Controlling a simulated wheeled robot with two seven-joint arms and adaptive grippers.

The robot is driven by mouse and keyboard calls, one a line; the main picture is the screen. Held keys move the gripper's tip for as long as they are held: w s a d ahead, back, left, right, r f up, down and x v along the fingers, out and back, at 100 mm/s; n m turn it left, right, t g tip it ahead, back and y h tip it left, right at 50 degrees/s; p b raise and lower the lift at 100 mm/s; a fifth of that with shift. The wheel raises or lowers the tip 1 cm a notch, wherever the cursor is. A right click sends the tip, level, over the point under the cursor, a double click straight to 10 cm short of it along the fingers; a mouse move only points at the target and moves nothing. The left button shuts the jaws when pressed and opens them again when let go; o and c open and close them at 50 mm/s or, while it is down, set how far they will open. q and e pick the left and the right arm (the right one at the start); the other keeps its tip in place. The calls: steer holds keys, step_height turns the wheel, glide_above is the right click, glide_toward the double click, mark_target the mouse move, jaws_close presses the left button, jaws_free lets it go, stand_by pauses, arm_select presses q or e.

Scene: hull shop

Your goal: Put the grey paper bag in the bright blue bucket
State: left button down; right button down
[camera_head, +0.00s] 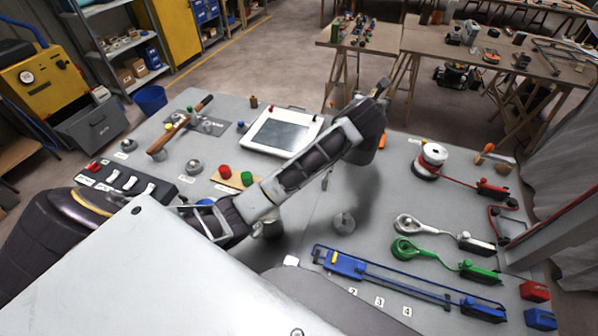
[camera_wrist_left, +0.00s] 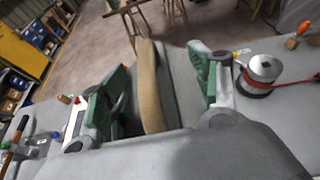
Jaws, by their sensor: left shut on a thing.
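My left gripper (camera_head: 376,98) reaches across the table in the head view, raised near its far edge. In the left wrist view its green-padded fingers (camera_wrist_left: 160,72) stand either side of a tall thing with a tan edge and a grey face. I take this to be the grey paper bag (camera_wrist_left: 174,85); its lower part is hidden by the gripper. In the head view the arm and hand mostly hide it. The bright blue bucket (camera_head: 150,99) stands on the floor beyond the table's far left corner, well left of my left gripper. My right gripper is out of view.
The grey table (camera_head: 330,215) holds a hammer (camera_head: 166,138), a white-framed tablet (camera_head: 284,131), a wire spool (camera_head: 432,158) and a long blue clamp (camera_head: 390,280). A shelf rack (camera_head: 120,48) stands behind the bucket. Floor between the bucket and the far workbenches is open.

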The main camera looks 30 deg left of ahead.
arm_select(q)
steer(key=shift+r, duration=0.15)
step_height(320, 180, down, 14)
steer(key=shift+f, duration=0.1)
stand_by(0.8)
steer(key=shift+f, duration=1.9)
steer(key=shift+c, duration=1.9)
jaws_free()
steer(key=shift+s+f, duration=0.1)
